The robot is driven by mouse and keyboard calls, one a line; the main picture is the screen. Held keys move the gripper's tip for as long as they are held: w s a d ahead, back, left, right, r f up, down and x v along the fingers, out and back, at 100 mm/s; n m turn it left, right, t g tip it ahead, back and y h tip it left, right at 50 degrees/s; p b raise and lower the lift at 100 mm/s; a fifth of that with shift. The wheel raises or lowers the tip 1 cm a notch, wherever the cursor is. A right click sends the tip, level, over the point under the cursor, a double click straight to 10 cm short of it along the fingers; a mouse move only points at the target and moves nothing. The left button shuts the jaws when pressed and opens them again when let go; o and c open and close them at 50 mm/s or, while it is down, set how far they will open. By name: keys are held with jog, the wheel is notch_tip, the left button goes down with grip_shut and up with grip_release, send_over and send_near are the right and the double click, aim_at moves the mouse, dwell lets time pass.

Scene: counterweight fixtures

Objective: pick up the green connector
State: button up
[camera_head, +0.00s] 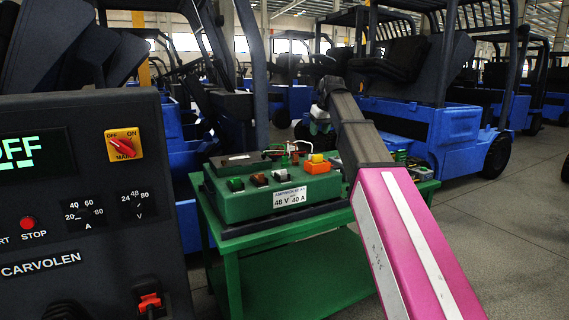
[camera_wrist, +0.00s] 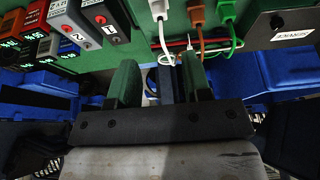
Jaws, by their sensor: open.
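In the wrist view, a green connector (camera_wrist: 228,10) with a green cable sits at the top edge, against a green surface. It is beside a brown connector (camera_wrist: 197,14) and a white one (camera_wrist: 159,8). My gripper (camera_wrist: 161,75) is open, with its two green-faced fingers apart and no connector between them. The green connector lies beyond the fingertips, up and to the right of them. In the head view, a small green block (camera_head: 235,184) sits on the front of the green box (camera_head: 270,205); I cannot tell if it is the same part. My gripper's fingertips are not clear there.
A green table (camera_head: 232,262) carries the box. Grey, red and dark blocks (camera_wrist: 102,20) stand at the wrist view's upper left, and a dark labelled box (camera_wrist: 283,22) at the upper right. A dark control panel (camera_head: 80,200) fills the head view's left. Blue forklifts (camera_head: 425,130) stand behind.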

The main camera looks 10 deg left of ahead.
send_near(285, 162)
jog(key=x, duration=0.4)
jog(key=w+x, duration=0.1)
jog(key=x, duration=0.4)
jog(key=shift+w+a+r, duration=0.1)
jog(key=shift+a, duration=0.15)
jog(key=c, duration=0.4)
